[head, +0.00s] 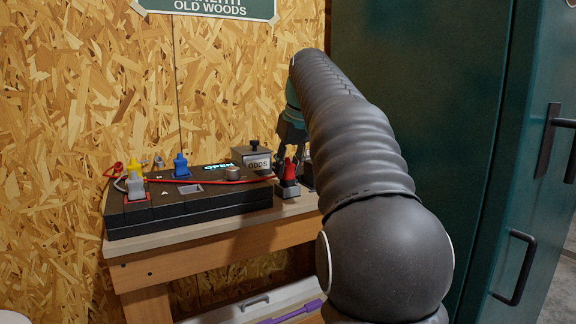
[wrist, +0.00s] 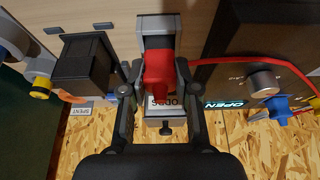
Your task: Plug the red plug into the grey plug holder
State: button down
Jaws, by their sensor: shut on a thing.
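The red plug (head: 289,170) is at the right end of the bench, and it also shows in the wrist view (wrist: 158,72). My gripper (wrist: 157,82) is shut on it, one finger on each side; in the head view the gripper is partly hidden behind my arm. A grey block (head: 288,190), which looks like the plug holder, is directly below the plug and shows behind it in the wrist view (wrist: 155,27). I cannot tell whether the plug is seated in it or just above it. A red cable (head: 215,182) runs left from the plug.
Left of the plug is a black panel (head: 200,208) with a blue plug (head: 181,166), yellow plug (head: 135,169), grey plug or socket (head: 137,188) and knob (head: 233,173). The ODDS box (head: 256,160) stands behind. A black bin (wrist: 85,62) is beside my gripper.

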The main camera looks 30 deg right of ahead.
jog(key=shift+f+b, duration=0.4)
jog(key=shift+f, duration=0.3)
jog(key=c, duration=0.8)
grip_release()
jog(key=shift+r, duration=0.1)
jog(key=shift+v, duration=5.9)
